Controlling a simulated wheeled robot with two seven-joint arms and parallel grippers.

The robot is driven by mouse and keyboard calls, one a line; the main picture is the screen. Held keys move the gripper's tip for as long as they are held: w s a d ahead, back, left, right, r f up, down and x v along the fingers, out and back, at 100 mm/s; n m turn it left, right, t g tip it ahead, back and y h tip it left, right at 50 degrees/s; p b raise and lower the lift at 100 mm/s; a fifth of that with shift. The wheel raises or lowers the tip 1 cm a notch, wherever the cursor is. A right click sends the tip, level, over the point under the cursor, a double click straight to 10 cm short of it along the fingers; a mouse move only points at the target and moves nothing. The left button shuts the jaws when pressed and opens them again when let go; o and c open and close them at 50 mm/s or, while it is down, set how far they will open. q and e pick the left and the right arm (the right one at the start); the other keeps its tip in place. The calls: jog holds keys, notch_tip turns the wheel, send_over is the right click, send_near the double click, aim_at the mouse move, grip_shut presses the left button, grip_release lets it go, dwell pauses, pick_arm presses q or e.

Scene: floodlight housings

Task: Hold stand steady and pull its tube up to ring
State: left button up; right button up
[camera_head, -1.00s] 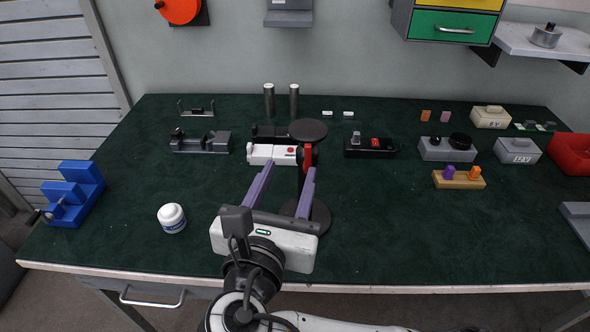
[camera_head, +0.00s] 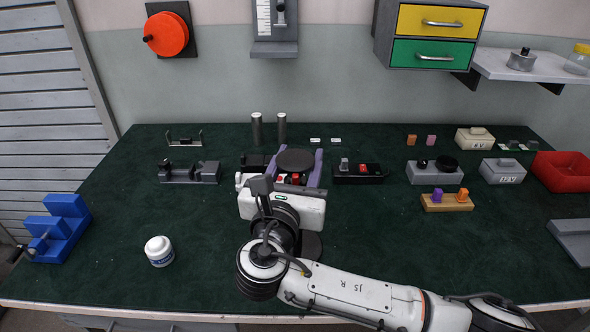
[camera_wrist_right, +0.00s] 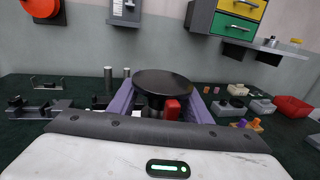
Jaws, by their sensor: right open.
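A red part (camera_wrist_right: 172,108) sits just under the plate in the right wrist view. My right gripper (camera_head: 296,168) is open. Its purple fingers reach forward on either side of the stand, just below the plate; whether they touch it I cannot tell. In the right wrist view the gripper (camera_wrist_right: 158,98) has the plate between and above its fingers. The tube and any ring on it are hidden. My left gripper is not in view.
A white device lies partly hidden behind my gripper. A black box (camera_head: 358,173) is close on the right, a grey fixture (camera_head: 190,173) on the left. Two dark cylinders (camera_head: 257,128) stand behind. A white jar (camera_head: 159,251) stands front left.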

jog(key=shift+w, duration=0.2)
jog(key=shift+c, duration=0.3)
grip_shut()
grip_release()
jog(key=shift+s, duration=0.1)
jog(key=v, duration=1.2)
